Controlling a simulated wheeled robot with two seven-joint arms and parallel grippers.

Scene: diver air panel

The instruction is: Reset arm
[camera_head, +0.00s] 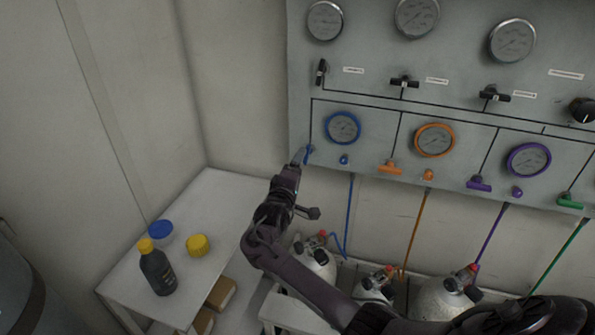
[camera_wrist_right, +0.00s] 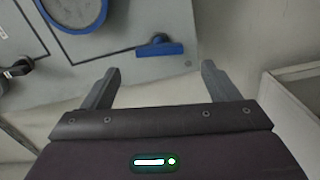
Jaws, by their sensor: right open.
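My right gripper (camera_head: 298,158) reaches up from the lower right to the panel's lower left, by a blue valve handle (camera_head: 308,154). In the right wrist view the jaws (camera_wrist_right: 160,68) are open and empty. The blue handle (camera_wrist_right: 158,49) lies ahead of the gap between the fingertips, and no finger is seen touching it. In the head view the gripper partly covers the area by this handle. My left gripper is not in view.
The grey air panel (camera_head: 375,75) has gauges and coloured valves. Gas cylinders (camera_head: 440,298) stand below it with coloured hoses. A white table (camera_head: 215,200) at left holds a dark bottle (camera_head: 157,270), a yellow-lidded jar (camera_head: 197,245) and a blue-lidded one (camera_head: 160,233).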

